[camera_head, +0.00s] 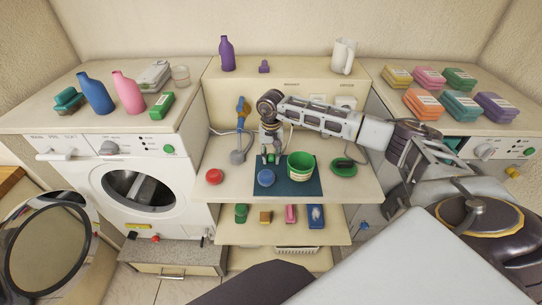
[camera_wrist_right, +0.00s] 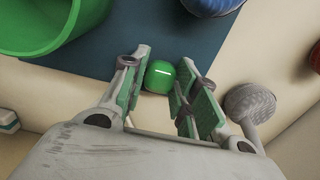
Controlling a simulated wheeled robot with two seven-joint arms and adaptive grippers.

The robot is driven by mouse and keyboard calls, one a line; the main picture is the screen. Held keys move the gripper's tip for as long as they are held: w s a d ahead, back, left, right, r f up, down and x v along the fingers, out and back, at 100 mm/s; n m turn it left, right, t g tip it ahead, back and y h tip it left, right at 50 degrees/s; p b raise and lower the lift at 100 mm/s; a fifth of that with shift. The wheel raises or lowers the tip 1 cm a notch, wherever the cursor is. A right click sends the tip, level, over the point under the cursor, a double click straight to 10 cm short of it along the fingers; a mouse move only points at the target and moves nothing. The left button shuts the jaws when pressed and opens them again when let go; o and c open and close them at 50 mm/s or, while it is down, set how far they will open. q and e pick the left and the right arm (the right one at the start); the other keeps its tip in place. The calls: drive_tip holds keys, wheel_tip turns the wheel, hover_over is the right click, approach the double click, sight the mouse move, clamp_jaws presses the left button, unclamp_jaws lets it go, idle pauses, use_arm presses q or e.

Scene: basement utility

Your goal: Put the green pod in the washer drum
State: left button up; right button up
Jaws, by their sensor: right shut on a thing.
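The green pod (camera_wrist_right: 160,76) sits between the fingertips of my right gripper (camera_wrist_right: 165,85) in the right wrist view, just over the edge of the blue mat. In the head view my right gripper (camera_head: 270,156) is shut on it, low above the table behind the blue ball; the pod is mostly hidden there. The white washer (camera_head: 180,150) stands at the left. Its round drum opening (camera_head: 140,190) faces forward, with the glass door (camera_head: 48,248) swung open to the left. My left gripper is not in view.
The blue mat (camera_head: 297,187) holds a blue ball (camera_head: 265,177) and green tub (camera_head: 301,165). A green dish (camera_head: 343,165) is right. Bottles (camera_head: 128,92) stand on the washer top.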

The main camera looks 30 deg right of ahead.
drive_tip(key=shift+f, duration=0.35)
drive_tip(key=o, duration=0.9)
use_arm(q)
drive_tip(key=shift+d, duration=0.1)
